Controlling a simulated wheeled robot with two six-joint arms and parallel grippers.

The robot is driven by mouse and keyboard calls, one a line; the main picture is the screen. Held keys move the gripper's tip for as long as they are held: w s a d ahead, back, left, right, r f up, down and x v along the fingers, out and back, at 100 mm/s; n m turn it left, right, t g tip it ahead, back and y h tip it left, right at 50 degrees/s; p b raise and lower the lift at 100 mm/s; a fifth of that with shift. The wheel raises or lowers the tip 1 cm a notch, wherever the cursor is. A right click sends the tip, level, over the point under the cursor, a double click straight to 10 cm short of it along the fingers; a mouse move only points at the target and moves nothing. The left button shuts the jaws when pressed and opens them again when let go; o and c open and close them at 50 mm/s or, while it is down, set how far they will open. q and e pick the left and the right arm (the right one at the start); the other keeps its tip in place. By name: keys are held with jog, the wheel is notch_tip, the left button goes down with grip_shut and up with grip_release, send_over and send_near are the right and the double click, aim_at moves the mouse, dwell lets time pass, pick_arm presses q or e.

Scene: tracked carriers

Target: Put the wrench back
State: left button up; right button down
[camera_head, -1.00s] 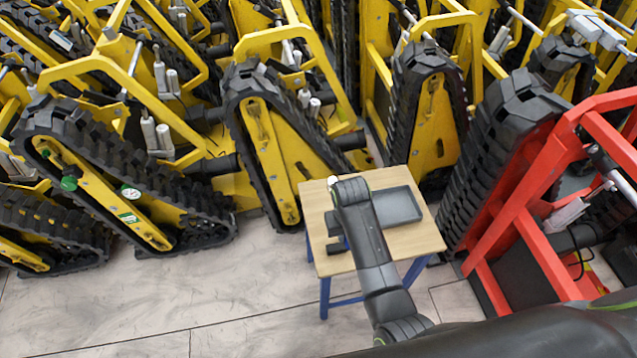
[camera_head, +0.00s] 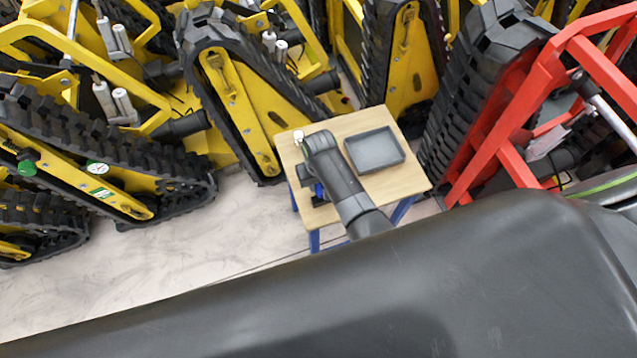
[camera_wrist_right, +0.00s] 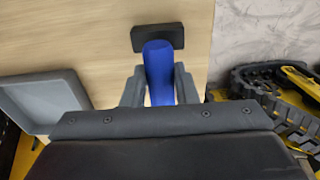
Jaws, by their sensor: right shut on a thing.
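My right gripper (camera_wrist_right: 160,88) is shut on the blue handle (camera_wrist_right: 159,70) that I take for the wrench, over the small wooden table. A dark block (camera_wrist_right: 158,38) shows at the far end of the handle; I cannot tell whether it is the tool's head or a separate holder. In the head view a bit of blue (camera_head: 319,190) shows beside my right forearm, which hides most of the gripper. The wooden table (camera_head: 402,184) has a grey tray (camera_head: 375,150) on it, which looks empty; it also shows in the right wrist view (camera_wrist_right: 45,95). My left gripper is out of view.
Yellow tracked carriers (camera_head: 240,100) crowd the back and left. A red-framed carrier (camera_head: 520,130) stands close to the table's right side. Pale floor (camera_head: 160,265) is clear at the front left. My own dark arm covers the lower part of the head view.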

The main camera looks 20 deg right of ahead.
jog(key=shift+f, duration=0.65)
jog(key=c, duration=1.1)
grip_release()
jog(key=shift+c, duration=0.2)
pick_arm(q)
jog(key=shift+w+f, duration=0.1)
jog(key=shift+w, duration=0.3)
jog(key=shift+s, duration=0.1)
pick_arm(e)
jog(key=shift+r, duration=0.1)
pick_arm(q)
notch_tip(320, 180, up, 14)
jog(key=p, duration=1.3)
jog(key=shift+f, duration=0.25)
pick_arm(e)
notch_tip(320, 180, up, 12)
jog(key=shift+s, duration=0.25)
